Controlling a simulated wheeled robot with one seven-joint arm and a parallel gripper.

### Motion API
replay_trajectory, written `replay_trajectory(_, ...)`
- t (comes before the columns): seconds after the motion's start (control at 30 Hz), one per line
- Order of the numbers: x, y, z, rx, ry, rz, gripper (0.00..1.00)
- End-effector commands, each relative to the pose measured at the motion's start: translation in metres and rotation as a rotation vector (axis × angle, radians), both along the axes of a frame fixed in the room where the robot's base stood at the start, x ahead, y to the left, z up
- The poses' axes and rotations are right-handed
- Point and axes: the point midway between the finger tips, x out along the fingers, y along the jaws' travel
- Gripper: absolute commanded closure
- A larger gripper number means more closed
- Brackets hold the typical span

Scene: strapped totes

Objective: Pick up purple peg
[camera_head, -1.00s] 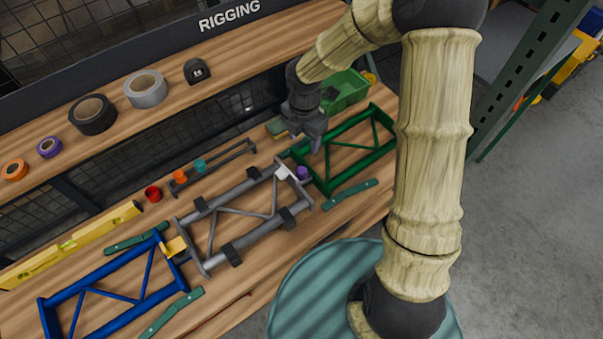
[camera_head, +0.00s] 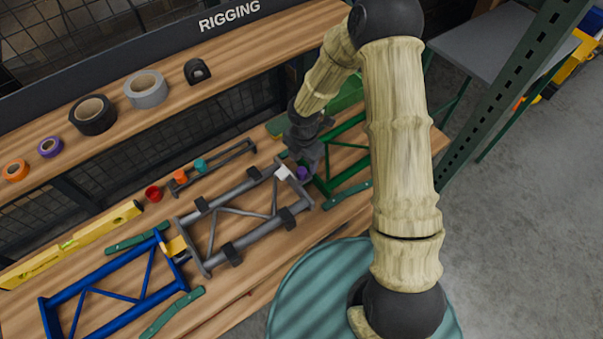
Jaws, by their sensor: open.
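The purple peg (camera_head: 302,173) is a small purple cylinder at the right end of the grey truss frame (camera_head: 245,214), where that frame meets the green frame (camera_head: 345,160). My gripper (camera_head: 312,168) points down at the far side of the peg, very near it. Its fingers are dark and small in this view. They are open, and I cannot tell whether they are around the peg or touch it. The peg's top and near side show; its lower end is hidden in or behind the joint.
The blue frame (camera_head: 112,288) and yellow level (camera_head: 70,245) lie further left.

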Motion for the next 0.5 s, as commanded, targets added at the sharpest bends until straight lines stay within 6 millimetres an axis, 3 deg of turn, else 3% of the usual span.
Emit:
replay_trajectory(0.3, -0.003, 0.006, -0.040, -0.001, 0.004, 0.002, 0.44)
replay_trajectory(0.5, -0.003, 0.005, -0.050, 0.001, 0.000, 0.000, 0.44)
